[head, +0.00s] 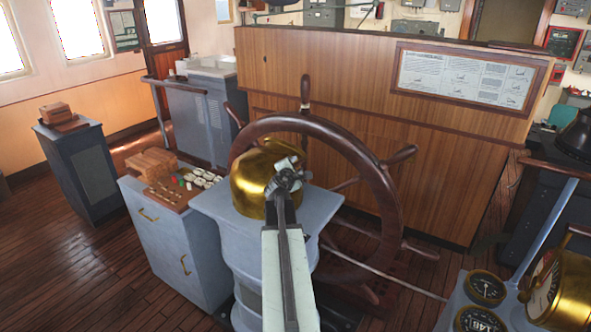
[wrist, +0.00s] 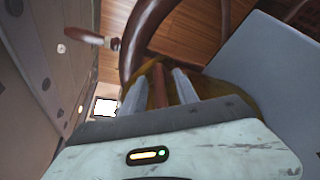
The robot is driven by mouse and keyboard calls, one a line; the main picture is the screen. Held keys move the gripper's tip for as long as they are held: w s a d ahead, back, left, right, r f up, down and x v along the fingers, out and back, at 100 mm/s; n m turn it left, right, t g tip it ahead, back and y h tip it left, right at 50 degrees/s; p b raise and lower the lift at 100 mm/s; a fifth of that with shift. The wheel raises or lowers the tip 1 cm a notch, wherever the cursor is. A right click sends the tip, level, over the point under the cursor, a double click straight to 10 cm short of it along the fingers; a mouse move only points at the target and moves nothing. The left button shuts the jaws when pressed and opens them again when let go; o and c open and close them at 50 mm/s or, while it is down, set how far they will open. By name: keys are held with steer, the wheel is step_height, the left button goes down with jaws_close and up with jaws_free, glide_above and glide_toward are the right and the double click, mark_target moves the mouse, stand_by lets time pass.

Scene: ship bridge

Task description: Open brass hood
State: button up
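The brass hood (head: 251,186) is a rounded, shiny gold dome on top of a blue-grey pedestal (head: 219,205), just in front of the ship's wheel. It looks closed over the pedestal top. My gripper (head: 290,165) is at the hood's upper right side in the head view, overlapping part of it. In the wrist view my gripper (wrist: 160,85) has its two grey fingers apart, with brass and a reddish-brown strip showing between them. The brass hood (wrist: 211,86) shows around the fingers there. Whether the fingers touch it is hard to tell.
The wooden ship's wheel (head: 393,208) stands close behind and right of the hood. A grey cabinet (head: 160,240) with a wooden box (head: 152,162) and small items is at left. Brass gauges (head: 486,288) are at lower right. Plank floor (head: 70,270) is clear at left.

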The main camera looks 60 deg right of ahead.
jaws_close()
stand_by(1.4)
